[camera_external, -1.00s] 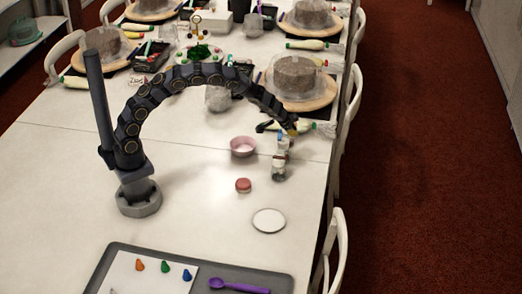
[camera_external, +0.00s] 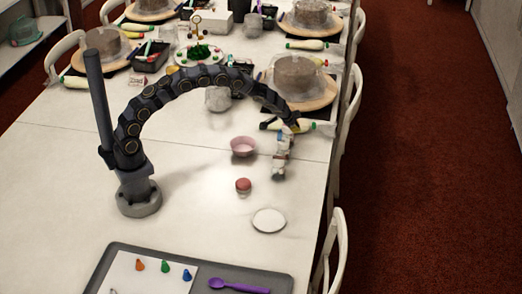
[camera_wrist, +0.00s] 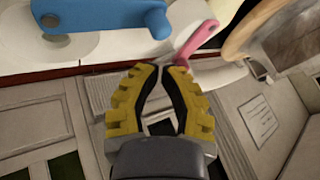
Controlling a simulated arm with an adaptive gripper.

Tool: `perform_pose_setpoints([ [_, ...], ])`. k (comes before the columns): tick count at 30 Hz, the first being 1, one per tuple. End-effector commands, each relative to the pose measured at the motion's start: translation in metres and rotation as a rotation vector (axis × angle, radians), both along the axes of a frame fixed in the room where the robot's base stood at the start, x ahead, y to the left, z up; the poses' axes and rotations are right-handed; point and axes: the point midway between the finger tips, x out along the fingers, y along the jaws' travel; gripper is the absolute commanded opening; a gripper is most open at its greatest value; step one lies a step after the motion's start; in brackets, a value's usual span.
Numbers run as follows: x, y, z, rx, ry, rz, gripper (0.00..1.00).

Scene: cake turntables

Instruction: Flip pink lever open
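In the wrist view, the pink lever (camera_wrist: 196,41) slants from upper right down to the tip of my gripper (camera_wrist: 163,68). Its lower end is at or very near the right yellow fingertip; I cannot tell if they touch. The yellow fingertips are together, with a bowed gap behind them and nothing seen between. A blue lever (camera_wrist: 105,14) lies at the upper left on a white body (camera_wrist: 75,48). In the external view, my gripper (camera_external: 294,127) is at the top of a small white device (camera_external: 281,158); the levers are too small to tell there.
A pink bowl (camera_external: 243,147), a red-topped round piece (camera_external: 243,185) and a white disc (camera_external: 269,220) lie near the device. A grey tray (camera_external: 200,270) with a purple spoon (camera_external: 238,286) is in front. Cake turntables (camera_external: 300,95) stand behind. The table's right edge is close.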

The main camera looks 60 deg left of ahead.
Motion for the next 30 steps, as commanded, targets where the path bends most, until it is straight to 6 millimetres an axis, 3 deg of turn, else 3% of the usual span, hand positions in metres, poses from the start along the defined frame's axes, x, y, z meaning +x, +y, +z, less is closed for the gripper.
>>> perform_pose_setpoints([
  [30,0.0074,0.0031,-0.0002,0.000,0.001,0.263,0.00],
])
